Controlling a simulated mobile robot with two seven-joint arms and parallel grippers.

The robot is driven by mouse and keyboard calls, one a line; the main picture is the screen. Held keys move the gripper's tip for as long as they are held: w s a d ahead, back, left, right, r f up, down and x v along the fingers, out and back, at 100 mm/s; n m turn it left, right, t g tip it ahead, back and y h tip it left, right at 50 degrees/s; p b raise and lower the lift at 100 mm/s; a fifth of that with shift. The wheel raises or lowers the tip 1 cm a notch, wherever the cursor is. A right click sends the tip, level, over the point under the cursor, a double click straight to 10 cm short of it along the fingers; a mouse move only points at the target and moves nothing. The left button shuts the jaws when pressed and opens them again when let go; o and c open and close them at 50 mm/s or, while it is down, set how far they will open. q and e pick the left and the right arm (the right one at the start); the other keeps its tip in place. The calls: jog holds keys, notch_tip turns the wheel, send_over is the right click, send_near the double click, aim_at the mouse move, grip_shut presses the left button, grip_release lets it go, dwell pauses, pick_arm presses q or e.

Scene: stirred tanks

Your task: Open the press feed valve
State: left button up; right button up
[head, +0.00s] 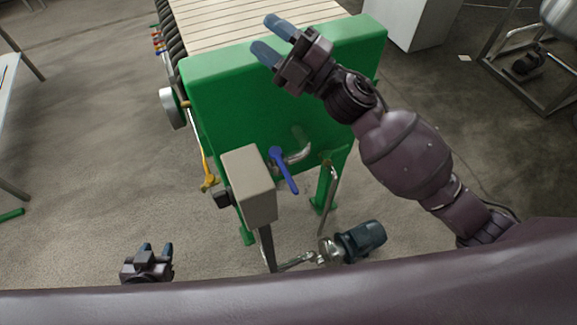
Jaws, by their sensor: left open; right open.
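A valve with a blue lever handle (284,171) sits on a short metal pipe (299,154) at the front of the green press end plate (225,95). The lever slants down to the right, across the pipe's line. My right gripper (267,37) is open and empty, above and in front of the plate's upper part, well up from the blue lever. My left gripper (155,248) is open and empty, low at the left, apart from the press; most of its arm is hidden.
A grey box on a post (249,185) stands just left of the blue lever. A yellow lever (206,165) hangs at the plate's left side. A pump with a dark blue motor (361,239) is on the floor. Open floor (90,130) lies at the left.

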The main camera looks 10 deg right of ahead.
jog(key=s+a+r+n+g+y, duration=0.1)
jog(key=s+a+n+g, duration=0.35)
jog(key=n+g, duration=0.5)
jog(key=n+g+h, duration=0.3)
jog(key=n+h, duration=0.1)
jog(key=h, duration=1.5)
send_near(288, 172)
jog(key=f, duration=0.3)
jog(key=a+f, duration=0.1)
jog(key=f, duration=0.4)
jog(key=shift+s+a+f, duration=0.15)
jog(key=shift+s+f, duration=0.05)
jog(key=shift+f, duration=0.2)
grip_shut()
